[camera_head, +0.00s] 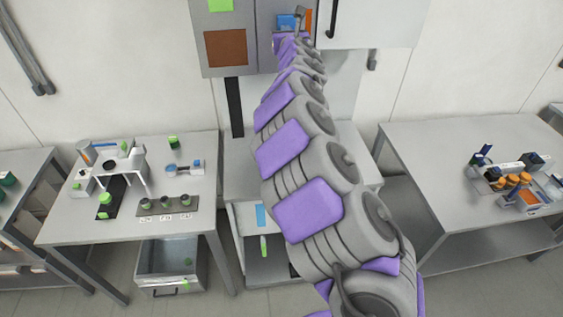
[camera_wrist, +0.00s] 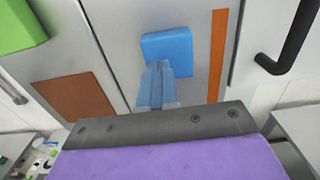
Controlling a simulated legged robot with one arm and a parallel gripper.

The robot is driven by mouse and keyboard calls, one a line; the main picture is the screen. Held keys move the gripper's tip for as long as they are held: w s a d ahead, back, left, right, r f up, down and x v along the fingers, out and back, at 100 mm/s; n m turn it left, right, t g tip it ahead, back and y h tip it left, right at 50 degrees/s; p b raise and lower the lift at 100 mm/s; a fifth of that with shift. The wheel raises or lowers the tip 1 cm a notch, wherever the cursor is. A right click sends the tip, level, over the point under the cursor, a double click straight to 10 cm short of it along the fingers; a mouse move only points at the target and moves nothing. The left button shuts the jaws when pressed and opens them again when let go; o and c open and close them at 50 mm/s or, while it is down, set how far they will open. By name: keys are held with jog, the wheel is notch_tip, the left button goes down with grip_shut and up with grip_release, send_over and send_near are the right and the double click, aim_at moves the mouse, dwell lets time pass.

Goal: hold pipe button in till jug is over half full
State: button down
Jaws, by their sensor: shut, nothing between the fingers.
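My gripper (camera_wrist: 158,85) is shut and empty, its narrow blue-grey fingers together in the middle of the wrist view. It points at a grey cabinet front (camera_wrist: 100,45) and overlaps the lower edge of a blue square block (camera_wrist: 167,50); whether it touches the block is unclear. In the head view my arm reaches up to the cabinet and the blue block (camera_head: 287,22) shows beside its end. I cannot make out for sure the pipe, its button or the jug in either view.
A brown panel (camera_wrist: 75,93), an orange strip (camera_wrist: 217,55) and a black handle (camera_wrist: 291,40) flank the gripper. The left table (camera_head: 70,228) holds a white stand (camera_head: 136,158) and small cups. The right table (camera_head: 425,165) has a tray of orange-topped items and much bare surface.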

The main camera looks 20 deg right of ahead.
jog(key=shift+w+d+b, duration=0.3)
jog(key=shift+w+d, duration=0.65)
jog(key=shift+w, duration=0.25)
jog(key=shift+a, duration=0.1)
dwell(6.7)
